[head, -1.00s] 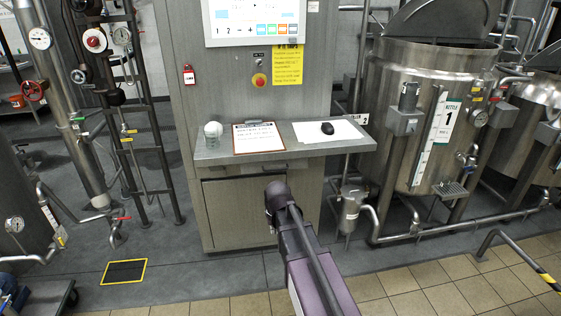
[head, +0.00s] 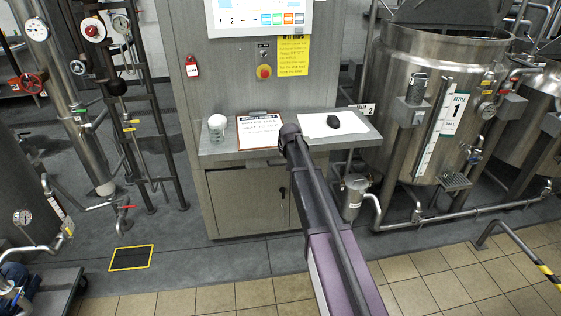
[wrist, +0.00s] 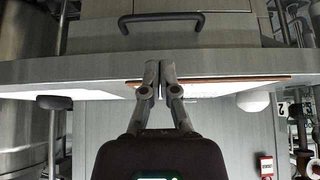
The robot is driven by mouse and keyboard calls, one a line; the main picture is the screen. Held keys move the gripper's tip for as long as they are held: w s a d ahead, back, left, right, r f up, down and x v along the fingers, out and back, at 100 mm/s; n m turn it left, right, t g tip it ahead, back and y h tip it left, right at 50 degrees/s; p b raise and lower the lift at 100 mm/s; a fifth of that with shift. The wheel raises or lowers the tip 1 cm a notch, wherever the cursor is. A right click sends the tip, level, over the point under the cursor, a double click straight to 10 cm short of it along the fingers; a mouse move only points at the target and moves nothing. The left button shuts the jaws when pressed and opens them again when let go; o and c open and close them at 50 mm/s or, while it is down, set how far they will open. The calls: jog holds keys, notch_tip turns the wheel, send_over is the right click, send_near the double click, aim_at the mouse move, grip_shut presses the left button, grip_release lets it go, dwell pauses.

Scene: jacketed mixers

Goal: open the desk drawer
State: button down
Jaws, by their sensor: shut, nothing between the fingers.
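The desk drawer (wrist: 225,32) is a grey metal front just under the desk top, and it looks shut. Its dark bar handle (wrist: 162,21) shows at the top of the wrist view, which is upside down. In the head view my arm hides much of the drawer area. My gripper (wrist: 159,68) is shut and empty. Its fingertips overlap the desk top's front edge in the wrist view, apart from the handle, which lies lower in the room. In the head view the arm's end (head: 290,133) covers part of the desk edge.
On the desk top (head: 220,158) are a clipboard (head: 258,131), a white ball-like item (head: 217,124) and a black mouse (head: 333,121) on a white sheet. A cabinet door (head: 235,200) is below. A steel kettle (head: 440,100) stands right; pipes are left.

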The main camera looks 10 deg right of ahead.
aim_at(281, 161)
jog(key=shift+w+f, duration=0.1)
jog(key=shift+f, duration=0.05)
jog(key=shift+b+x, duration=4.15)
jog(key=shift+x, duration=0.7)
jog(key=shift+d, duration=0.1)
